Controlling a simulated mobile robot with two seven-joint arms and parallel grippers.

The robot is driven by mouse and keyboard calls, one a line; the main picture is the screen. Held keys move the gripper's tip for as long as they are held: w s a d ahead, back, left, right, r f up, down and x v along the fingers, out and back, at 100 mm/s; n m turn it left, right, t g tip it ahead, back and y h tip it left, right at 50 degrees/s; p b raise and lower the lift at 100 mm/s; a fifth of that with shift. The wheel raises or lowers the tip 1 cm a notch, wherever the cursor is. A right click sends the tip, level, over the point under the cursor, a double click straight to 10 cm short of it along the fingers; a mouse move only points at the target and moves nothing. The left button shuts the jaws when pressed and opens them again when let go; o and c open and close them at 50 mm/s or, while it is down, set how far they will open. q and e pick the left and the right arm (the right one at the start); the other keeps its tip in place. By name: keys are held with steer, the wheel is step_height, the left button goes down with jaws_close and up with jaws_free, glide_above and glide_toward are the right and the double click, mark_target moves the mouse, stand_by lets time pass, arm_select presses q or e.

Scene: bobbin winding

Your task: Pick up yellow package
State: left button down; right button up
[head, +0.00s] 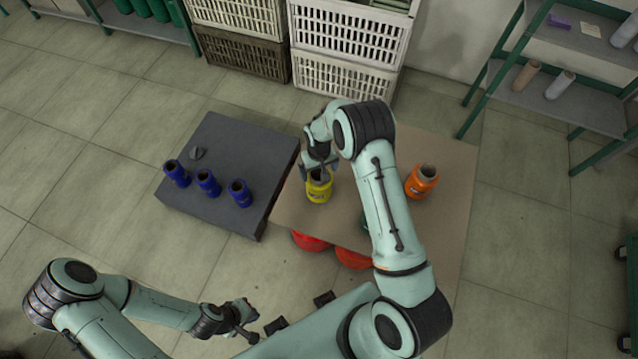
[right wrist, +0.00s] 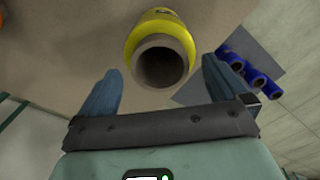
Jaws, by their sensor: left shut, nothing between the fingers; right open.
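The yellow package (head: 319,190) is a yellow-wrapped bobbin with a hollow brown core, standing on the tan board at its left side. My right gripper (head: 318,165) is above and right behind it in the head view. In the right wrist view the yellow package (right wrist: 160,22) shows its open core end between and just beyond the two blue fingertips (right wrist: 158,85), which are open with nothing held. I cannot tell whether a finger touches it. My left gripper (head: 245,325) is shut and empty at the lower middle of the head view, far from the package.
An orange bobbin (head: 421,181) stands on the tan board (head: 450,160), right of my right arm. Several blue bobbins (head: 208,183) stand on a dark grey platform (head: 230,140) to the left. Red round objects (head: 310,241) sit below the board's front edge. Crates (head: 345,75) stand behind.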

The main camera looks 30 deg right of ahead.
steer(key=shift+f, duration=0.55)
steer(key=c, duration=1.5)
steer(key=shift+c, duration=1.1)
steer(key=shift+r, duration=0.15)
